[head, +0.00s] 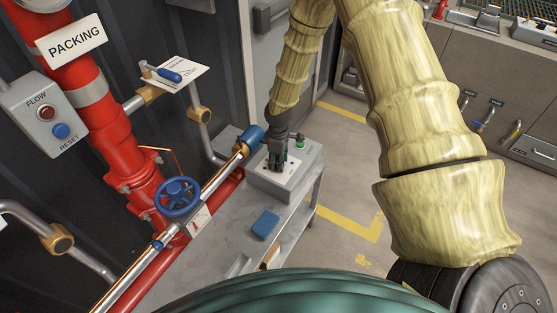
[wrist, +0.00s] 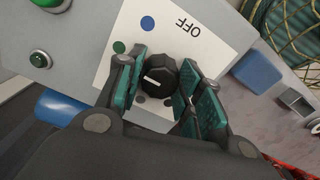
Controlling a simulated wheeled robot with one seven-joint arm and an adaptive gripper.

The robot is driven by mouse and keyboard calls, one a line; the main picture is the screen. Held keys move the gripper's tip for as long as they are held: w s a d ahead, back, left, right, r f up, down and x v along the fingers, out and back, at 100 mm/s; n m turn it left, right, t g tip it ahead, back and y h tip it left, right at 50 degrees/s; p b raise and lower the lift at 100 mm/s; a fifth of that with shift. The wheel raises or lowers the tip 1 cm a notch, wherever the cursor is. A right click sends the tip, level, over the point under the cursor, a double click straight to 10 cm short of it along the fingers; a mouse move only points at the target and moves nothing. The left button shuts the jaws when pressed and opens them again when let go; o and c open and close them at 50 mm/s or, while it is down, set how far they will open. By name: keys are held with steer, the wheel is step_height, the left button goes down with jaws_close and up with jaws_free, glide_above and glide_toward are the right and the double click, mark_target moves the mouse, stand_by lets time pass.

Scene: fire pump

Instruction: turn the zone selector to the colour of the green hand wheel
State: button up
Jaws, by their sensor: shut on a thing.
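The zone selector is a black knob (wrist: 161,76) with a white pointer line, on a white plate (wrist: 112,70). My gripper (wrist: 160,88) is shut on the knob, one finger on each side. A blue dot (wrist: 147,22) and the OFF label (wrist: 187,25) lie further round. In the head view my gripper (head: 278,164) reaches down onto the grey control box (head: 268,184) and mostly hides the knob. The hand wheel (head: 178,196) in view is blue; no green one shows.
A green button (head: 300,140) and another knob stand on the box beside my gripper. Left of it run a metal pipe with a blue end (head: 252,136) and red pipes (head: 110,135). A blue block (head: 265,225) lies on the grey bench. Floor at right is clear.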

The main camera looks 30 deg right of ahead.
stand_by(0.4)
steer(key=o, duration=1)
steer(key=shift+o, duration=0.2)
steer(key=shift+r, duration=0.1)
step_height(320, 180, up, 12)
steer(key=s+a+f+m, duration=0.1)
steer(key=s+a+f, duration=0.2)
steer(key=s+f, duration=0.2)
steer(key=s+a+f+m+y, duration=0.1)
steer(key=s+a+f+m, duration=0.1)
steer(key=s+f, duration=0.3)
steer(key=s+a+f+m, duration=0.1)
steer(key=s+a+f, duration=0.3)
steer(key=s+f, duration=0.1)
steer(key=shift+s+f+y, duration=0.25)
steer(key=shift+s+y, duration=0.05)
steer(key=shift+s, duration=0.45)
steer(key=s+f+m, duration=0.2)
steer(key=s, duration=0.8)
steer(key=s+a+f+m+h, duration=0.1)
steer(key=s+f+m, duration=0.2)
steer(key=s, duration=0.7)
steer(key=shift+s+a+f+h, duration=0.15)
steer(key=shift+s+f+h, duration=0.1)
steer(key=shift+s+h, duration=0.05)
